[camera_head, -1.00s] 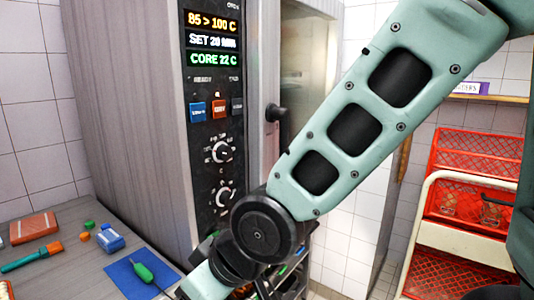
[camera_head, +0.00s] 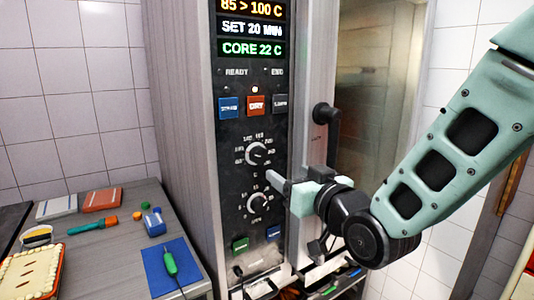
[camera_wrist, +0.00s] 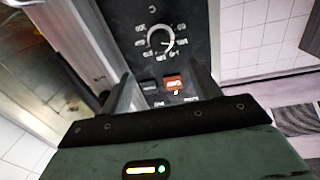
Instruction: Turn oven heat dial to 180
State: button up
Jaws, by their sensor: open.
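The oven's control panel (camera_head: 232,165) carries two round dials with white marks, an upper dial (camera_head: 258,153) and a lower dial (camera_head: 258,202). A "C" mark sits between them; the numbers are too small to read surely. My gripper (camera_head: 273,178) is in front of the panel, between the dials' heights and just to their right. The wrist view shows one dial (camera_wrist: 160,42) beyond my open, empty gripper (camera_wrist: 163,92), apart from the fingers. The display (camera_head: 250,28) reads 85 > 100 C, SET 20 MIN and CORE 22 C.
A blue button (camera_head: 228,107), an orange button (camera_head: 256,105) and a dark button sit above the dials. The oven door handle (camera_head: 325,115) juts out at right. A counter (camera_head: 110,260) at left holds a blue mat (camera_head: 165,285), a green-handled probe and small items.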

aim_at(261, 156)
jog(key=p+x, duration=0.4)
jog(key=x, duration=0.9)
jog(key=shift+s, duration=0.1)
jog(key=shift+c, duration=0.2)
jog(key=c, duration=0.9)
